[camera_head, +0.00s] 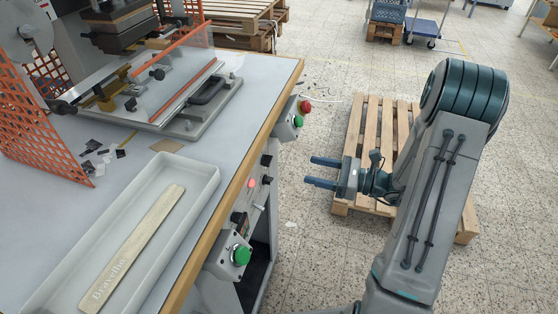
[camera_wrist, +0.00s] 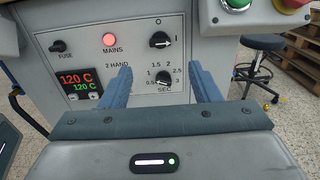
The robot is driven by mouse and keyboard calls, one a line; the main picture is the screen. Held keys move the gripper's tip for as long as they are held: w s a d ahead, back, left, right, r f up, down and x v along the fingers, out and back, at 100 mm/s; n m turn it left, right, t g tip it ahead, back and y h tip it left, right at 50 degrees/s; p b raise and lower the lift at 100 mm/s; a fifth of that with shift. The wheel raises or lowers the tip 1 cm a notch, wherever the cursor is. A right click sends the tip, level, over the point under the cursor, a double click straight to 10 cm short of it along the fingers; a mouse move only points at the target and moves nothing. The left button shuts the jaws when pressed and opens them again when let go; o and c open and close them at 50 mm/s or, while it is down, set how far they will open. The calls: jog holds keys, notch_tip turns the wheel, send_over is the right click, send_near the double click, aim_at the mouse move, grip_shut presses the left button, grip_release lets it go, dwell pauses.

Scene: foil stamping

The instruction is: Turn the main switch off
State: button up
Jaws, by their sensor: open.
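The main switch (camera_wrist: 160,40) is a black rotary knob on the grey front panel, with O above it and I to its right. Its light mark seems turned toward I. In the head view the knob (camera_head: 266,160) is small, on the press table's side. The red MAINS lamp (camera_wrist: 109,39) is lit. My gripper (camera_wrist: 161,68) is open and empty, fingers pointing at the panel, with the switch between and above the fingertips in the wrist view. In the head view my gripper (camera_head: 310,171) is apart from the panel, to its right.
A second knob marked SEC (camera_wrist: 163,85) sits below the switch. A temperature display (camera_wrist: 80,86) and fuse (camera_wrist: 57,46) are at left. Green (camera_wrist: 237,4) and red (camera_wrist: 292,3) buttons jut out above right. A pallet (camera_head: 345,204) lies beneath my arm.

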aim_at(271, 160)
jog(key=x, duration=1.1)
jog(key=shift+a, duration=0.15)
jog(key=c, duration=1)
